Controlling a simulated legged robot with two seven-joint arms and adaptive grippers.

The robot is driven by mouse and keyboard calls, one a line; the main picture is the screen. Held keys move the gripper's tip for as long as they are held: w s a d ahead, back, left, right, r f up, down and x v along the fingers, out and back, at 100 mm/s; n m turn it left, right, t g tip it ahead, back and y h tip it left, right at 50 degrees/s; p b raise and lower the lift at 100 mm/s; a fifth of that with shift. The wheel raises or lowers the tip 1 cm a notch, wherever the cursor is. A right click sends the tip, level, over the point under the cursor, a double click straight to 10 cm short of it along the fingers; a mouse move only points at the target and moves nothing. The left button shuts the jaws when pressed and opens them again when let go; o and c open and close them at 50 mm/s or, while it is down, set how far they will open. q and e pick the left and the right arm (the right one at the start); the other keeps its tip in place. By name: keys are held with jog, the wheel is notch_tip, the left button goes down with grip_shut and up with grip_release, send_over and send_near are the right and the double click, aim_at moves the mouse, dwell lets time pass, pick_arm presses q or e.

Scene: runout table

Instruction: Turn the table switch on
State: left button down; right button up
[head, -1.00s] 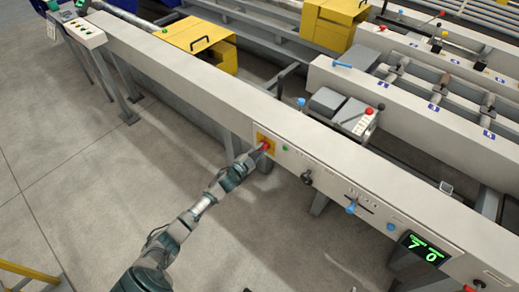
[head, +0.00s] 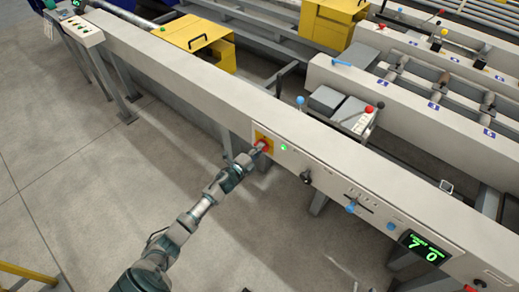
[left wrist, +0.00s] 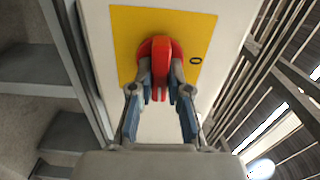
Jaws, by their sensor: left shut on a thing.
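The table switch is a red rotary knob (left wrist: 161,48) on a yellow plate (left wrist: 203,28), on the front face of the long pale beam. In the head view the yellow plate (head: 262,134) is partly covered by my left gripper (head: 260,149). In the left wrist view my left gripper (left wrist: 161,80) has a finger on each side of the knob's raised grip and is shut on it. The grip looks upright in that view. A green lamp (head: 284,147) just right of the plate is lit. My right gripper is not in view.
Right of the switch, the beam (head: 190,98) carries a black knob (head: 306,177), blue knobs (head: 351,206) and a green-digit display (head: 425,247). A control box with a red knob (head: 369,108) stands behind. The floor (head: 90,190) in front is clear.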

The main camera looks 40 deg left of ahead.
pick_arm(q)
jog(key=shift+s+d+f+m, duration=0.1)
jog(key=shift+d+f+m, duration=0.2)
jog(key=shift+d+m, duration=0.1)
pick_arm(e)
jog(key=shift+r, duration=0.15)
pick_arm(q)
jog(key=c, duration=1.3)
grip_release()
jog(key=shift+o, duration=0.9)
jog(key=s+a, duration=0.1)
jog(key=s, duration=1)
jog(key=shift+s, duration=0.4)
pick_arm(e)
jog(key=shift+d, duration=0.15)
